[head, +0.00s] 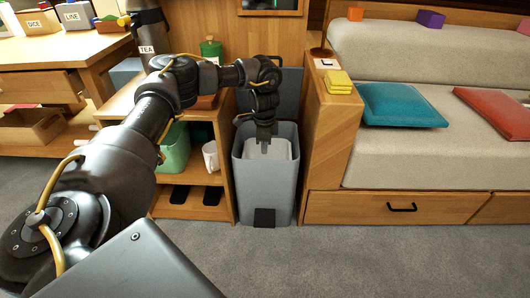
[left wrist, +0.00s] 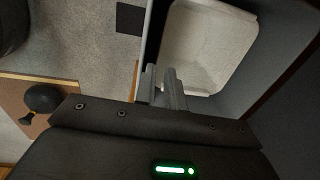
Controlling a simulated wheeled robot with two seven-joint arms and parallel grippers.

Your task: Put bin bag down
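The bin bag (head: 281,149) is a pale, box-shaped liner inside the upper part of the grey bin (head: 265,190). It also shows in the left wrist view (left wrist: 208,45), open at the top and empty. My left gripper (head: 264,145) points down into the bin's mouth. In the left wrist view its two fingers (left wrist: 162,82) are close together, one on each side of the bag's near edge, and look shut on it. The fingers partly hide that edge. Whether the bag touches the bin's floor is hidden. My right gripper is not in view.
A wooden shelf unit with a green container (head: 175,149) and a white mug (head: 211,157) stands left of the bin. The sofa's wooden end panel (head: 330,150) stands close on the right. A dark pedal (head: 264,218) is at the bin's front. The carpet in front is clear.

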